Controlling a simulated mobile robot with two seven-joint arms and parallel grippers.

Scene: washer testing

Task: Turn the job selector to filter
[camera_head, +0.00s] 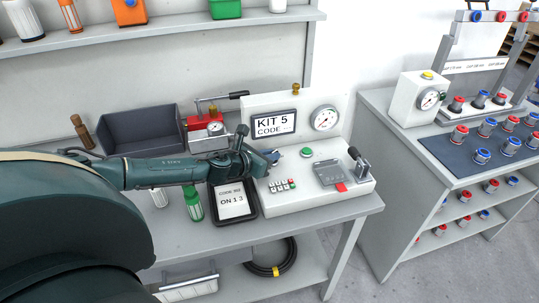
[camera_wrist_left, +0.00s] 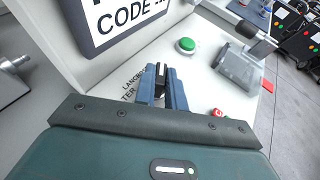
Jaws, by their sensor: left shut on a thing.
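The job selector (camera_wrist_left: 161,71) is a small black knob with a white mark on the sloped white panel of the test unit (camera_head: 312,197). In the left wrist view my left gripper (camera_wrist_left: 162,84) has its two blue fingers on either side of the knob, shut on it. Printed labels beside it are partly hidden; "LANC" and "TER" can be read. In the head view my left gripper (camera_head: 271,156) is at the panel's left end, and the knob is mostly hidden there. My right gripper is not in view.
A green button (camera_head: 306,152) is right of the knob, with a grey hinged fixture and lever (camera_head: 358,162) farther right. The display (camera_head: 274,125) reads "KIT 5 CODE".

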